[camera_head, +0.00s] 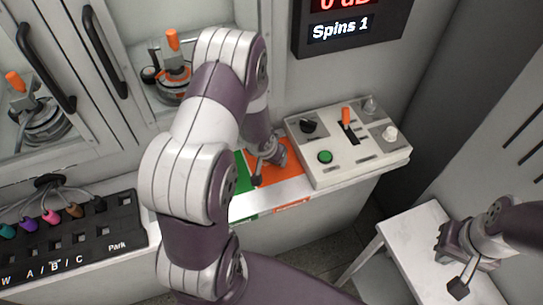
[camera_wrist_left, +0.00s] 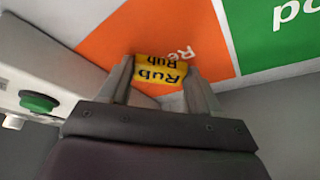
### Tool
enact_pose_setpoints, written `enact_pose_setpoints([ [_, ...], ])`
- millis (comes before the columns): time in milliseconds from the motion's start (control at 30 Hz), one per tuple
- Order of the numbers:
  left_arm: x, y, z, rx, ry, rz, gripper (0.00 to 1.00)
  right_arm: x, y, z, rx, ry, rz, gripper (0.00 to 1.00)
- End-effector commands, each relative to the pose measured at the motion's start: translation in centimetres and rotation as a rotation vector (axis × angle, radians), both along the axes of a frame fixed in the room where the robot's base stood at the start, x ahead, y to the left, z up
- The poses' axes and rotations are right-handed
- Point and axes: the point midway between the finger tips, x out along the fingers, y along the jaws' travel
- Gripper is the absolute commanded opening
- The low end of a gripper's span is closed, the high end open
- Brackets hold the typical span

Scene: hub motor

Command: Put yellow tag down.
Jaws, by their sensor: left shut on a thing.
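The yellow tag (camera_wrist_left: 160,72) with black "Rub" lettering is between the fingers of my left gripper (camera_wrist_left: 160,80) in the left wrist view, over the orange field (camera_wrist_left: 105,45). My left gripper is shut on it. I cannot tell whether the tag touches the surface. In the head view my left arm covers the middle, and my left gripper (camera_head: 266,165) is low at the orange field (camera_head: 280,165), left of the control box; the tag cannot be made out there. My right gripper (camera_head: 443,245) is open and empty above a white stool at the lower right.
A control box (camera_head: 375,155) with a green button and orange lever stands right of the orange field. A green field (camera_head: 243,175) adjoins it on the left. A black rack (camera_head: 70,240) with coloured plugs is at the lower left. The white stool (camera_head: 400,235) stands below.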

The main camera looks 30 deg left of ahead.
Motion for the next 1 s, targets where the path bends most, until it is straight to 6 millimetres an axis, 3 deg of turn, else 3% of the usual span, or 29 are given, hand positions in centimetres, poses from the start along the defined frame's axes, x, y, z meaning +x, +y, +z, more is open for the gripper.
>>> enact_pose_setpoints([
  [33, 0.0, 0.0, -0.3, 0.000, 0.000, 0.000, 0.34, 0.0, 0.0, -0.3, 0.000, 0.000, 0.000, 0.00],
  [67, 0.0, 0.0, -0.2, 0.000, 0.000, 0.000, 0.69, 0.0, 0.0, -0.2, 0.000, 0.000, 0.000, 0.00],
  [100, 0.0, 0.0, -0.2, 0.000, 0.000, 0.000, 0.82, 0.0, 0.0, -0.1, 0.000, 0.000, 0.000, 0.00],
  [133, 0.0, 0.0, -0.2, 0.000, 0.001, 0.000, 0.88, 0.0, 0.0, -0.1, 0.000, 0.000, 0.000, 0.00],
  [367, 0.0, 0.0, -0.1, 0.000, 0.001, 0.000, 0.88, 0.0, 0.0, -0.1, 0.000, 0.000, 0.000, 0.00],
  [467, -0.1, 0.0, 0.9, 0.000, -0.001, 0.000, 0.88, 0.0, 0.0, 0.5, 0.000, 0.000, 0.000, 0.00],
  [800, -3.4, -0.3, 9.1, 0.000, -0.001, 0.000, 0.88, 0.0, 0.0, 3.7, 0.000, 0.000, 0.000, 0.00],
  [1000, -4.6, -0.5, 11.6, 0.005, 0.004, -0.002, 0.88, 0.0, 0.0, 4.7, 0.000, 0.000, 0.000, 0.00],
])
